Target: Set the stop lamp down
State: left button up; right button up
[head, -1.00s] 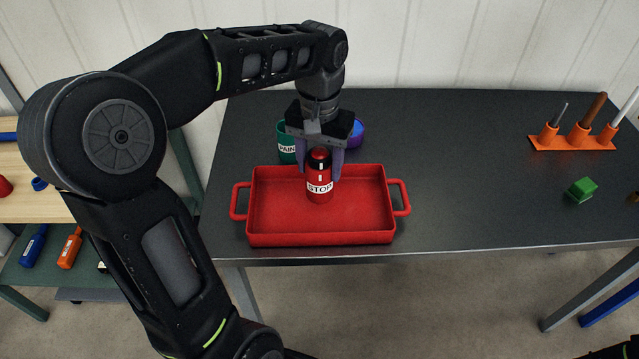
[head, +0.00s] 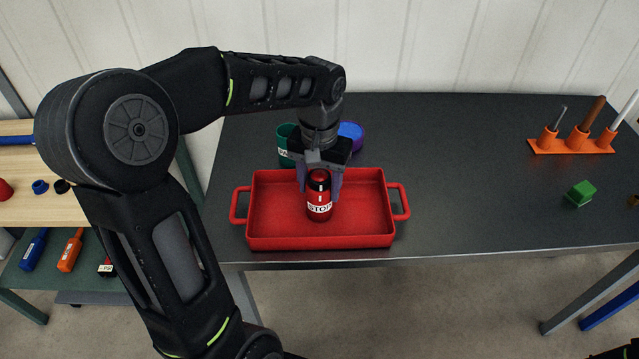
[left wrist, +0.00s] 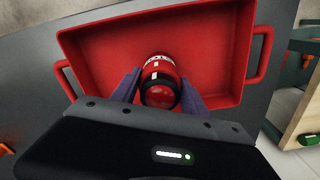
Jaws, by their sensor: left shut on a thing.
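The stop lamp (head: 319,204) is a red cylinder with a black band and a white STOP label. It is upright inside the red tray (head: 271,238), near the middle. My left gripper (head: 320,180) comes down from above and is shut on the lamp, with a purple finger on each side. In the left wrist view the lamp (left wrist: 160,85) sits between the fingers, with the tray (left wrist: 250,45) around it. I cannot tell whether the lamp's base touches the tray floor. My right gripper is not in view.
A green paint pot (head: 286,142) and a purple-blue round container (head: 351,134) stand behind the tray. An orange rack (head: 570,146) with upright tools and a green block (head: 581,193) are at the right. The dark tabletop (head: 460,190) between is clear.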

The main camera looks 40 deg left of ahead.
pick_arm(q)
jog(key=shift+f, duration=0.15)
jog(key=o, duration=1.5)
jog(key=shift+r, duration=0.6)
notch_tip(320, 180, up, 8)
jog(key=shift+r+p, duration=0.7)
jog(key=shift+r, duration=0.9)
